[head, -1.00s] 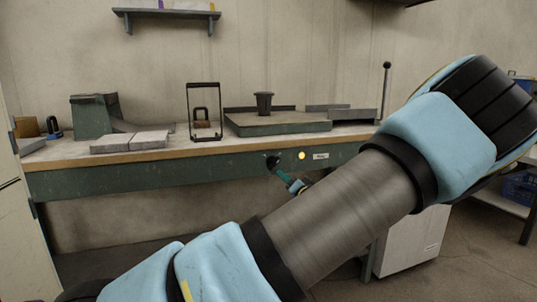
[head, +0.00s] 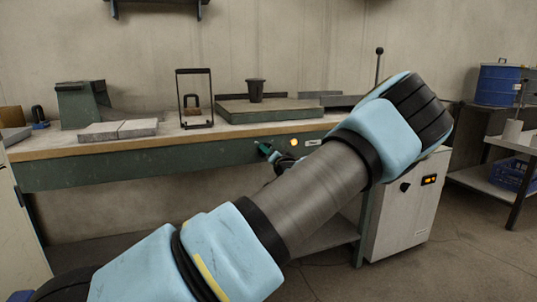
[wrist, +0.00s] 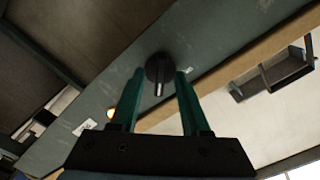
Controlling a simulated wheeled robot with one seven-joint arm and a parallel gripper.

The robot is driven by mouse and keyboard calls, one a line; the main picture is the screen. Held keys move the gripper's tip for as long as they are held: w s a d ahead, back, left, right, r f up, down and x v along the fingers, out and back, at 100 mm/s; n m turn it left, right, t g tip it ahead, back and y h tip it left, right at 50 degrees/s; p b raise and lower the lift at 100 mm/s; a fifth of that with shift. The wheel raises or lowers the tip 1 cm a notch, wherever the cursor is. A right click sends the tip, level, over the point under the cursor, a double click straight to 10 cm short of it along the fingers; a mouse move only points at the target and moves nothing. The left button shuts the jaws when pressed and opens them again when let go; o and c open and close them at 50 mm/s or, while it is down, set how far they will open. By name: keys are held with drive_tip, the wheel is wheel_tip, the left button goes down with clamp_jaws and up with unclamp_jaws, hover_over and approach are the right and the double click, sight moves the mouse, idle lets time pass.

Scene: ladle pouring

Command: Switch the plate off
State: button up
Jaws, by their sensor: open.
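The plate (head: 235,116) is a flat grey-green slab on the bench, with a dark cup (head: 256,90) standing on it. On the bench's green front panel, a black round knob (wrist: 153,70) with a pale line shows in the wrist view. Beside it an amber lamp (head: 294,142) is lit; it also shows in the wrist view (wrist: 111,114). A white label (head: 313,142) is right of the lamp in the head view. My gripper (wrist: 157,82) is open, its green fingers on either side of the knob. In the head view the fingers (head: 265,149) hide most of the knob; contact cannot be told.
A black-framed stand (head: 180,98), grey blocks (head: 118,130) and a green machine (head: 78,105) are on the bench. A white cabinet (head: 405,215) with a dial and lit display stands under its right end. Blue containers (head: 498,85) are at the far right.

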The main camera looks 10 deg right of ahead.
clamp_jaws()
idle(0.3)
idle(0.3)
